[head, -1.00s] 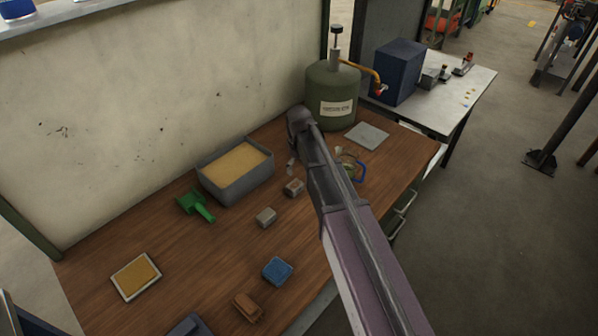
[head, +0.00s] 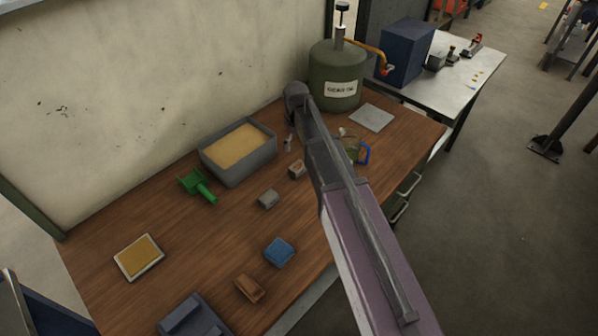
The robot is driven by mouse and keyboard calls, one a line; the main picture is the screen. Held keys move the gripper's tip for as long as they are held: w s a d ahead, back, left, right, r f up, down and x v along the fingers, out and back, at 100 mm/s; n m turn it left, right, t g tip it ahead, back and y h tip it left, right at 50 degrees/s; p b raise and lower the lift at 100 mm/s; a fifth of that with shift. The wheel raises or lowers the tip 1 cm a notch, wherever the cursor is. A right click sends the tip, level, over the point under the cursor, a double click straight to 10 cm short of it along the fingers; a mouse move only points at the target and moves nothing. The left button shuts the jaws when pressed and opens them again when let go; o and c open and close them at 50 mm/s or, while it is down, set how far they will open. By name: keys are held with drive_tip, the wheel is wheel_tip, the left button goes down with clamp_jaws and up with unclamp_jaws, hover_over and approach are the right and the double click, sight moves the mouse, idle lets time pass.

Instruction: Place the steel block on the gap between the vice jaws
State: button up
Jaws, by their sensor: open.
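A small grey block (head: 268,199), likely the steel block, lies on the wooden bench in the head view. A second, browner block (head: 297,169) lies just behind it, beside my arm. A blue-grey stepped object (head: 192,317) at the bottom edge may be the vice; it is cut off and no jaw gap can be made out. My arm crosses the right of the bench and hides most of my gripper. A small grey part, seemingly the tip of my open gripper (head: 288,143), shows behind the browner block, apart from the grey block. I see nothing held.
A grey sand-filled box (head: 210,165) and green scoop (head: 199,187) stand left of the blocks. A blue pad (head: 279,252), brown block (head: 249,289) and yellow-topped tray (head: 139,257) lie nearer. A green tank (head: 337,75) stands behind; a grey plate (head: 371,118) lies right.

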sight(298, 166)
drive_tip(key=shift+f+b, duration=3.15)
drive_tip(key=shift+f, duration=0.3)
drive_tip(key=shift+f, duration=0.15)
drive_tip(key=shift+s+d+f+b, duration=0.15)
drive_tip(key=shift+f+b, duration=2.3)
drive_tip(key=shift+b, duration=0.15)
drive_tip(key=c, duration=1.1)
drive_tip(key=shift+o, duration=0.2)
drive_tip(key=shift+r, duration=0.15)
wheel_tip(298, 166, up, 3)
drive_tip(key=p, duration=0.3)
drive_tip(key=shift+r+p, duration=0.1)
drive_tip(key=shift+p, duration=0.2)
drive_tip(key=s, duration=0.5)
drive_tip(key=s+d+r+p, duration=0.1)
drive_tip(key=s, duration=0.4)
drive_tip(key=s+d, duration=0.1)
drive_tip(key=s, duration=0.4)
drive_tip(key=shift+s+d+r, duration=0.25)
drive_tip(key=shift+s, duration=0.15)
